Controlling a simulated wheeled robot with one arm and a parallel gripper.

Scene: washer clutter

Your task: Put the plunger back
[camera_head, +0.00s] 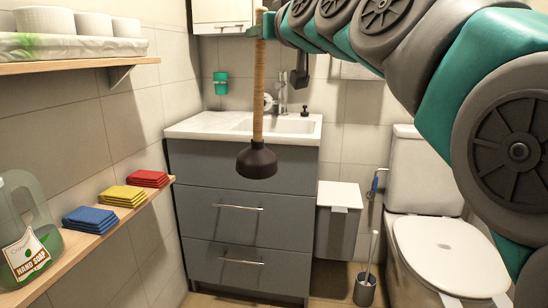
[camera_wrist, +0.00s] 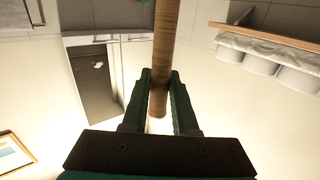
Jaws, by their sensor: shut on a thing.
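The plunger (camera_head: 258,118) has a long wooden handle and a dark rubber cup (camera_head: 256,161). It hangs upright, cup down, in front of the sink cabinet in the head view. My gripper (camera_head: 257,30) is shut on the upper end of the handle. In the wrist view, the green fingers of my gripper (camera_wrist: 158,98) close around the wooden handle (camera_wrist: 167,38) near its end. The cup is outside the wrist view.
A grey sink cabinet (camera_head: 240,205) stands behind the plunger. A toilet (camera_head: 440,245), a bin (camera_head: 337,222) and a toilet brush in its holder (camera_head: 366,288) are to the right. Left wall shelves carry soap (camera_head: 28,240), coloured cloths (camera_head: 122,196) and white rolls (camera_head: 45,20).

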